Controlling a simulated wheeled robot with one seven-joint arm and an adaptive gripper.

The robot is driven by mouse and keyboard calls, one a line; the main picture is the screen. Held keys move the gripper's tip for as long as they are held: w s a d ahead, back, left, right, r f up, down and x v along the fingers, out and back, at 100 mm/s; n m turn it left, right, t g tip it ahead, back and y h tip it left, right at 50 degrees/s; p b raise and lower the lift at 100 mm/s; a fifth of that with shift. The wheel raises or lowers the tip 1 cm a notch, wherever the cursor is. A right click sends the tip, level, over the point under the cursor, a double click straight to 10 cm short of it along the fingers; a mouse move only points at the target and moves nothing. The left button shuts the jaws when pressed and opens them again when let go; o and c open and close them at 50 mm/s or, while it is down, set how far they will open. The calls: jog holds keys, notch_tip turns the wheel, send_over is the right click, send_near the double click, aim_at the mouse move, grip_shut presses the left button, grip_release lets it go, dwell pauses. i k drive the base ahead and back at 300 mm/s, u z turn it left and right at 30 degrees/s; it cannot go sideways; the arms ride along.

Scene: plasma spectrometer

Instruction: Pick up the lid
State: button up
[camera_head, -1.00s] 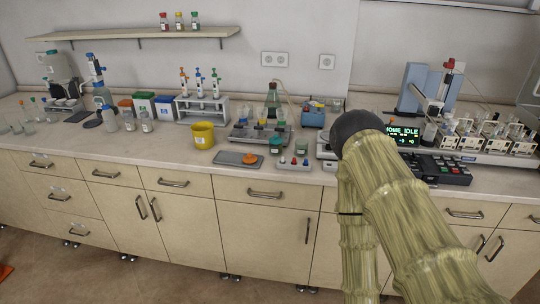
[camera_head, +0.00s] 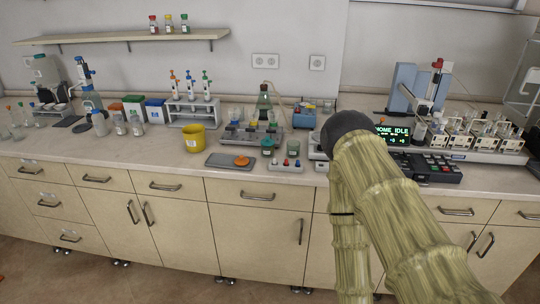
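A small round orange lid (camera_head: 241,161) lies on a flat grey tray (camera_head: 216,160) near the front edge of the counter. A yellow cup (camera_head: 194,139) stands just behind and left of the tray. My arm, in a pale yellow-green sleeve with a dark rounded joint, rises on the right, in front of the counter. My gripper is not visible, so its place relative to the lid cannot be told.
A small jar (camera_head: 267,146) and a low block with coloured knobs (camera_head: 285,165) stand right of the tray. Behind are glassware on a rack (camera_head: 250,135) and a pipette stand (camera_head: 197,112). An instrument with a green display (camera_head: 392,133) stands at right. Counter front left of the tray is clear.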

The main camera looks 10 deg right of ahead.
aim_at(242, 160)
jog(key=u, duration=1.6)
jog(key=i, duration=1.65)
jog(key=z, duration=1.65)
